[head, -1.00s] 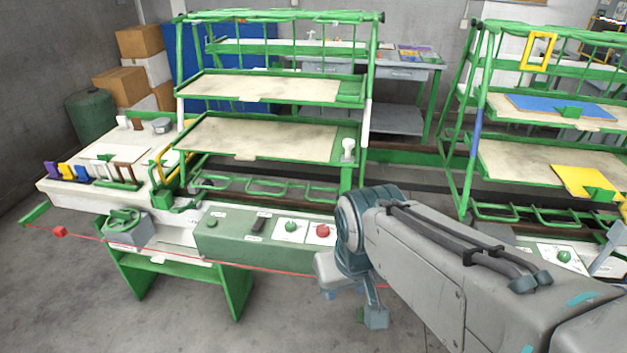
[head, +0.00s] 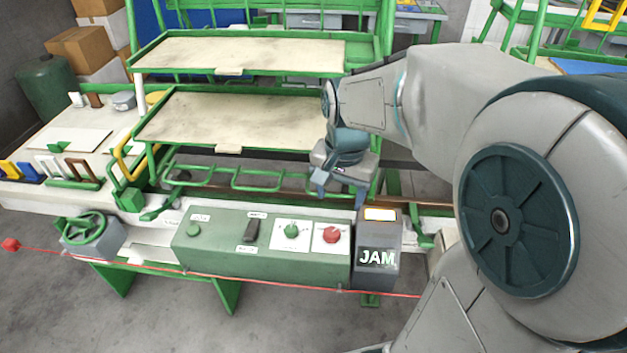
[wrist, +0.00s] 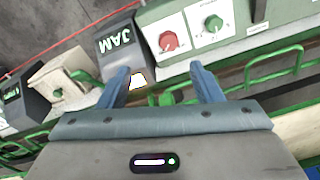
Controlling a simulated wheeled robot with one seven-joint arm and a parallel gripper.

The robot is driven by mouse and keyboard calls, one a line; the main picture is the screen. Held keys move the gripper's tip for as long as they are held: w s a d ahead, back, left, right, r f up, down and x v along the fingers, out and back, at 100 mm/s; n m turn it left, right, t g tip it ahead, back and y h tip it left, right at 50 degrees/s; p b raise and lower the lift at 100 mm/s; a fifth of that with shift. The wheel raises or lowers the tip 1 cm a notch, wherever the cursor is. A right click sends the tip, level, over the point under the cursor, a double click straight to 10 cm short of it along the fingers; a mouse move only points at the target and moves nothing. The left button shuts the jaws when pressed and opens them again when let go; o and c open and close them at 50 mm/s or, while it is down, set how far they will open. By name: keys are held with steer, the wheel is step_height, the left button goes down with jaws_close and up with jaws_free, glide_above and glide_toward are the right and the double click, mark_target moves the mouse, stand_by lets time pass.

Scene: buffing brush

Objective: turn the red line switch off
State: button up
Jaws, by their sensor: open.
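The red switch (head: 332,234) is a round red knob on a white plate at the right of the green control box (head: 212,259). In the wrist view the red knob (wrist: 168,41) shows ahead of the fingers, between their lines. Which way the knob is set is too small to tell. My gripper (head: 340,190) is open and empty, pointing down above and behind the control box, apart from the knob. Its two blue fingers (wrist: 161,70) are spread in the wrist view.
A green knob (head: 291,230) and a dark rocker switch (head: 251,230) sit left of the red one. A dark grey box marked JAM (head: 377,272) stands just right. Green wire loops (head: 258,178) and rack shelves (head: 240,117) lie behind. A red line (head: 200,274) runs along the front.

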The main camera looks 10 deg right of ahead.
mark_target(332, 232)
steer(key=w+f+m, duration=0.1)
steer(key=f, duration=0.4)
steer(key=w+f+m+b, duration=0.1)
steer(key=f, duration=0.5)
steer(key=w+f, duration=0.2)
steer(key=f, duration=0.4)
steer(key=shift+w+d+m+g+b, duration=0.1)
steer(key=shift+m+g+b, duration=0.2)
steer(key=shift+m+g, duration=0.1)
steer(key=shift+r, duration=0.1)
steer(key=c, duration=1)
